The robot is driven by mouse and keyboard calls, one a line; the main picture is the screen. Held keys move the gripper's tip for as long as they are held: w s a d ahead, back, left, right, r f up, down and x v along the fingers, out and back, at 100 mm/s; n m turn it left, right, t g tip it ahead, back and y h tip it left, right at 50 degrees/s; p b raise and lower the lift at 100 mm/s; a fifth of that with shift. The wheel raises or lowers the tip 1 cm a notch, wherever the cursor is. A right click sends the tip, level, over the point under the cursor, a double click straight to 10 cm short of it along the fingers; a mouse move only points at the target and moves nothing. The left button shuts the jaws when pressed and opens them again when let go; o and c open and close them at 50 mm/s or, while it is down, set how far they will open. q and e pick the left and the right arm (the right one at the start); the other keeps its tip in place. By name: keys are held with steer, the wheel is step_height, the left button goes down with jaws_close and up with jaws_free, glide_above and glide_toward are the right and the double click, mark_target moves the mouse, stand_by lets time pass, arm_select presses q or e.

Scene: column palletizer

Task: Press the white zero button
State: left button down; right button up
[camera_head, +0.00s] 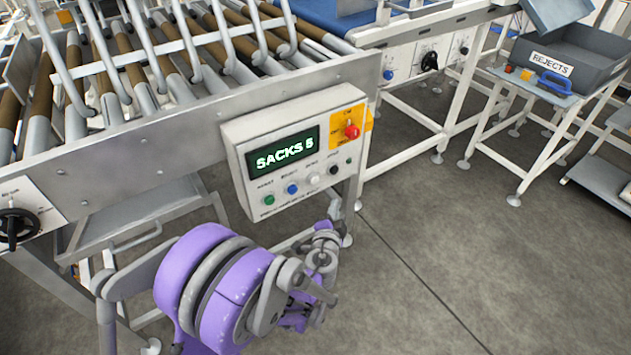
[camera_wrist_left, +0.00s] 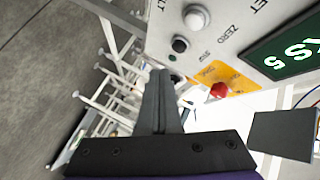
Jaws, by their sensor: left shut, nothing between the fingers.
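The white zero button (camera_head: 314,180) is in the row of buttons on the light control panel, under a lit display reading "SACKS 5". In the left wrist view the white button (camera_wrist_left: 195,18) is near the top edge, beside the word ZERO. My left gripper (camera_head: 326,236) is below the panel's lower right part in the head view. In the left wrist view its dark fingers (camera_wrist_left: 161,74) are shut with nothing between them. Their tips appear below the black button in the picture, apart from the white one. My right gripper is not in view.
Green (camera_head: 268,200), blue (camera_head: 292,188) and black (camera_head: 333,169) buttons share the row. A red stop knob (camera_head: 352,131) sits on a yellow plate above right. The roller conveyor (camera_head: 150,75) is behind. A grey REJECTS bin (camera_head: 590,60) stands far right. Floor at right is clear.

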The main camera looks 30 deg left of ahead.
mark_target(314, 180)
arm_select(q)
steer(key=w+a, duration=0.2)
steer(key=a, duration=0.4)
steer(key=shift+w+a, duration=0.35)
steer(key=shift+w, duration=0.05)
steer(key=shift+a, duration=0.1)
stand_by(1.6)
steer(key=shift+w+a, duration=0.15)
steer(key=shift+a, duration=0.15)
steer(key=shift+w+a, duration=0.2)
steer(key=shift+a, duration=0.25)
stand_by(0.8)
stand_by(0.3)
steer(key=shift+s+d+p, duration=0.3)
steer(key=shift+s+d, duration=0.1)
steer(key=shift+d, duration=0.45)
